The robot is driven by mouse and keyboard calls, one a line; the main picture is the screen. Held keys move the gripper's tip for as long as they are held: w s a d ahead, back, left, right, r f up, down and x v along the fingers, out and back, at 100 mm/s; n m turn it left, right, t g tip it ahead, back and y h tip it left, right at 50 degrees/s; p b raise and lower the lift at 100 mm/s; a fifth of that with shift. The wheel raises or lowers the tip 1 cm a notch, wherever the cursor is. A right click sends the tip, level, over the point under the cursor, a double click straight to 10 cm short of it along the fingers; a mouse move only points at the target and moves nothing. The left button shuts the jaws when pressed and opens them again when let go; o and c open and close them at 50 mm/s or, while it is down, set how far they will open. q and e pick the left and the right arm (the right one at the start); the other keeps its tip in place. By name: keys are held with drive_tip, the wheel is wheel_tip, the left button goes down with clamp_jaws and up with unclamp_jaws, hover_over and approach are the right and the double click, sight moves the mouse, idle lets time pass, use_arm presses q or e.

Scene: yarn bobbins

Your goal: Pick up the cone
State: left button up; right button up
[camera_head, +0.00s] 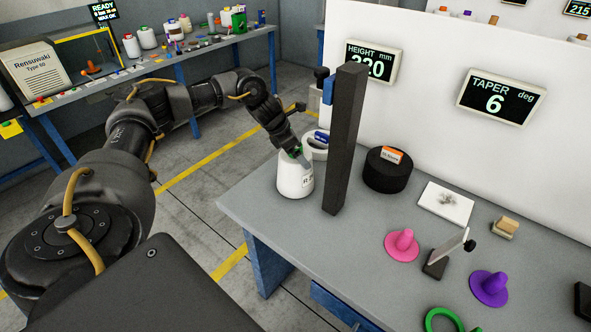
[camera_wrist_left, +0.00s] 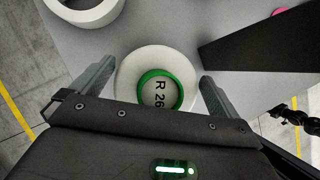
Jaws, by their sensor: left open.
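A white yarn cone (camera_head: 294,182) with a label stands upright at the table's left end in the head view. In the left wrist view the cone (camera_wrist_left: 127,72) shows from above, with a green ring and the marking "R 26" on its top. My left gripper (camera_head: 298,156) is over the cone's top. Its two fingers are apart, one on each side of the cone in the wrist view, with small gaps visible. The gripper partly hides the cone's top in the head view. My right gripper is in neither view.
A dark upright post (camera_head: 346,140) stands just right of the cone. A white ring-shaped roll (camera_head: 316,148) lies behind it. A black disc (camera_head: 386,172), a pink hat-shaped piece (camera_head: 403,245) and a purple one (camera_head: 489,288) are farther right on the grey table (camera_head: 345,235).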

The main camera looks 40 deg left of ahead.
use_arm(q)
drive_tip(key=shift+w, duration=0.1)
drive_tip(key=c, duration=1.7)
drive_tip(key=shift+r, duration=0.55)
wheel_tip(320, 180, up, 11)
drive_tip(key=b, duration=0.3)
drive_tip(key=shift+f, duration=0.2)
drive_tip(key=s+a, duration=0.5)
drive_tip(key=s, duration=0.2)
drive_tip(key=s+a+b, duration=0.1)
drive_tip(key=s+a, duration=0.3)
drive_tip(key=s, duration=0.4)
drive_tip(key=shift+s+a+r, duration=0.15)
drive_tip(key=shift+a+r, duration=0.05)
drive_tip(key=shift+a, duration=0.15)
